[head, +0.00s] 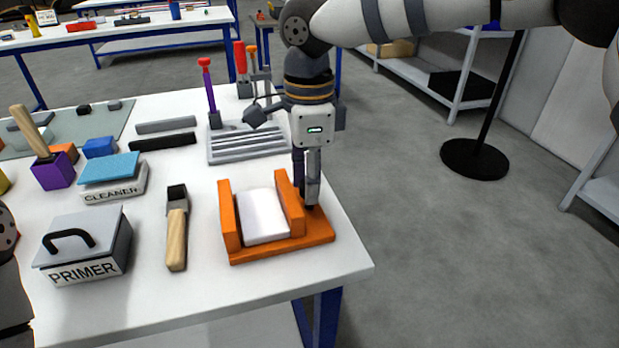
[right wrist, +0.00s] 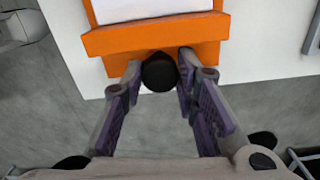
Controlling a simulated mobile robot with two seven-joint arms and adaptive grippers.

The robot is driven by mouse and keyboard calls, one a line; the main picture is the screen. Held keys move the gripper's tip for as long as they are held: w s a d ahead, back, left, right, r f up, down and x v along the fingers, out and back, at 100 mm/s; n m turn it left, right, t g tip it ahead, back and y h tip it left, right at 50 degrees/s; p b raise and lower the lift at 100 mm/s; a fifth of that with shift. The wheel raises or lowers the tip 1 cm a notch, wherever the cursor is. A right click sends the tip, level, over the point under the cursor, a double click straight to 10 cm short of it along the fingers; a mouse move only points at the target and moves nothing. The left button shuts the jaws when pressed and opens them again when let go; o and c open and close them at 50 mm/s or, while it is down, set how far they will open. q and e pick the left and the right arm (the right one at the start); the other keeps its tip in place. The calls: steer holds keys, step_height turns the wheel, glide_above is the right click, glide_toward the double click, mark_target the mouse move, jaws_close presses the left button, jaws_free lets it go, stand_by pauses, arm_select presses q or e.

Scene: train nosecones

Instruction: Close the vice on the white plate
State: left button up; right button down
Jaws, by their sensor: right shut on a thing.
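The orange vice (head: 312,236) sits near the right front corner of the white table. The white plate (head: 263,216) lies flat between its two upright jaws; I cannot tell whether both jaws touch it. The vice (right wrist: 155,37) and the plate's edge (right wrist: 150,8) also show at the top of the right wrist view. My right gripper (head: 306,190) points down at the vice's right side. Its fingers (right wrist: 161,66) are shut on the vice's black round knob (right wrist: 160,73). My left gripper is out of view.
A scraper with a wooden handle (head: 177,240) and a PRIMER box (head: 88,250) lie left of the vice. A CLEANER box (head: 115,185) and a grey slotted rack (head: 245,143) stand behind. The table's right edge is close to the gripper, with open floor beyond.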

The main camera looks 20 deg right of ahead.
steer(key=shift+r+m, duration=0.3)
steer(key=shift+m, duration=0.4)
steer(key=shift+f+m, duration=0.2)
steer(key=shift+m, duration=1.2)
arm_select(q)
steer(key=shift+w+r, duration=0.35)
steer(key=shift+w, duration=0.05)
arm_select(e)
steer(key=c, duration=1.2)
jaws_free()
steer(key=shift+c, duration=0.2)
step_height(320, 180, up, 12)
